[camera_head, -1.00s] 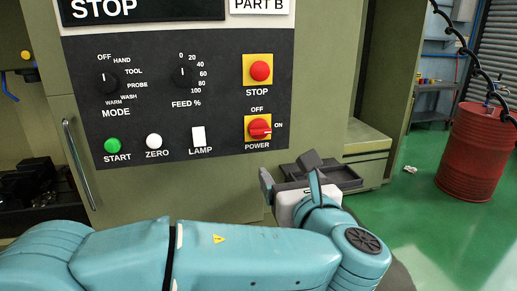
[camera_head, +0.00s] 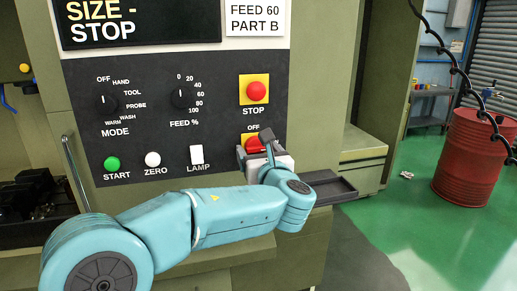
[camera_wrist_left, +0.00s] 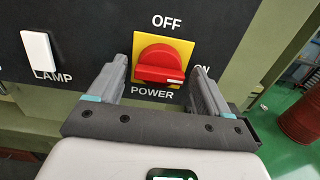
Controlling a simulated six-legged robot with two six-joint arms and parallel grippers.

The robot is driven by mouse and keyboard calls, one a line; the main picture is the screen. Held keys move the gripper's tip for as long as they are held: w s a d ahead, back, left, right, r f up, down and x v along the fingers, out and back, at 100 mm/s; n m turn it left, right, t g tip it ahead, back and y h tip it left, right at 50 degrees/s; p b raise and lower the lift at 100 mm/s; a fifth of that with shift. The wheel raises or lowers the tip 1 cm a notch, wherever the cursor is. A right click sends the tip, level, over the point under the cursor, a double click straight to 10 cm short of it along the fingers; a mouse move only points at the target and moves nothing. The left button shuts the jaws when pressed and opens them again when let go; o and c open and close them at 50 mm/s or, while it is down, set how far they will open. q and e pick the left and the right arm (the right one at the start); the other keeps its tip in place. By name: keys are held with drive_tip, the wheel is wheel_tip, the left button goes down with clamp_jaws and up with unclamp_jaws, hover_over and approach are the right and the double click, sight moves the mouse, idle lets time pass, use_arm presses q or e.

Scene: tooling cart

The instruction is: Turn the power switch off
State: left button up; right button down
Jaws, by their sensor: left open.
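The red power switch (camera_wrist_left: 160,62) sits on a yellow plate on the dark control panel, with OFF printed above and ON to its right. Its knob lies roughly level, with a white mark at its right end, towards ON. It also shows in the head view (camera_head: 254,143), partly hidden by my gripper. My left gripper (camera_wrist_left: 161,72) is open, with one finger on each side of the knob. A gap shows at the left finger; I cannot tell whether the right finger touches. In the head view my left gripper (camera_head: 253,146) is at the switch. My right gripper is not seen.
A red STOP button (camera_head: 256,90) is just above the switch. A white LAMP switch (camera_head: 196,154) lies to the left, with dials and START and ZERO buttons. A dark tray (camera_head: 333,190) juts out at lower right. A red drum (camera_head: 468,158) stands farther right.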

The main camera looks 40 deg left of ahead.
use_arm(q)
drive_tip(key=shift+a, duration=0.15)
drive_tip(key=c, duration=1)
drive_tip(key=n+b, duration=1.5)
drive_tip(key=n, duration=0.1)
drive_tip(key=shift+w+f, duration=0.1)
drive_tip(key=shift+w, duration=0.05)
drive_tip(key=shift+n+b, duration=0.4)
drive_tip(key=shift+n, duration=0.5)
drive_tip(key=o, duration=1)
drive_tip(key=shift+r, duration=0.2)
